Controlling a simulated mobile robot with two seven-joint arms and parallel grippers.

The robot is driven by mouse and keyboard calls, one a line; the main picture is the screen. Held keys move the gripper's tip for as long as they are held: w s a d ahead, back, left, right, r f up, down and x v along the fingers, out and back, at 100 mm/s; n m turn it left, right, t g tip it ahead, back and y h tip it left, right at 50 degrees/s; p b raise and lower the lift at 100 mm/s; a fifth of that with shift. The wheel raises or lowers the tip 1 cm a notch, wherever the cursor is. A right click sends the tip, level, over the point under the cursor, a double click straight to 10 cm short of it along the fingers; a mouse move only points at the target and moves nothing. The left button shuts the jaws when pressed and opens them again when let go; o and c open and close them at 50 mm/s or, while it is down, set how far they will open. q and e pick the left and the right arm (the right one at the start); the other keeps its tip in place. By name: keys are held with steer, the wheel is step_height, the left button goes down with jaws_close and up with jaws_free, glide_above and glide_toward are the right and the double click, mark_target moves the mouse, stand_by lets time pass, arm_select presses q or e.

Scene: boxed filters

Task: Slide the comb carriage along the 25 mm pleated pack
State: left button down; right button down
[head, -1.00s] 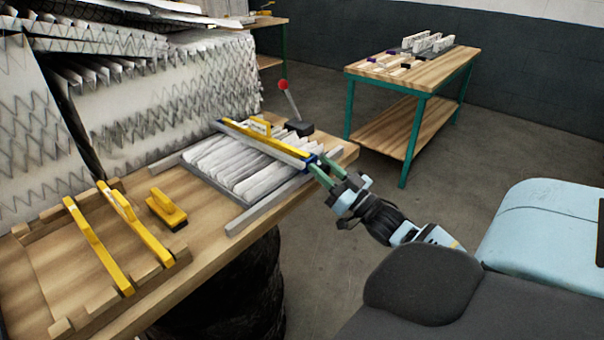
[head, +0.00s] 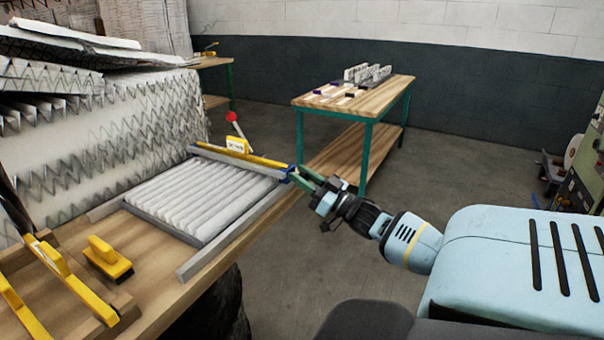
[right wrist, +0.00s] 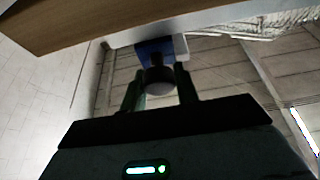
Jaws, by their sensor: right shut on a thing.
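The comb carriage (head: 216,152), a yellow and grey bar with a labelled yellow block on top, lies across the far end of the white pleated pack (head: 205,200). The pack's pleats show in fairly even rows on the near side of the carriage, inside a grey-railed frame (head: 232,237). My right gripper (head: 303,177) is shut on the carriage's right end, by its blue end piece. In the right wrist view the fingers (right wrist: 158,92) stand on either side of a dark round knob (right wrist: 158,80) below the blue piece (right wrist: 150,50). My left gripper is out of view.
A red-knobbed lever (head: 232,117) stands just behind the carriage. Yellow-handled tools (head: 107,258) lie on the bench at the near left. Stacked pleated packs (head: 110,130) rise along the left. Another bench (head: 370,98) stands beyond open floor.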

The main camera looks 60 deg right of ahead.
steer(key=c, duration=1.1)
jaws_free()
steer(key=shift+s+f, duration=0.1)
steer(key=v, duration=0.7)
steer(key=shift+s, duration=0.3)
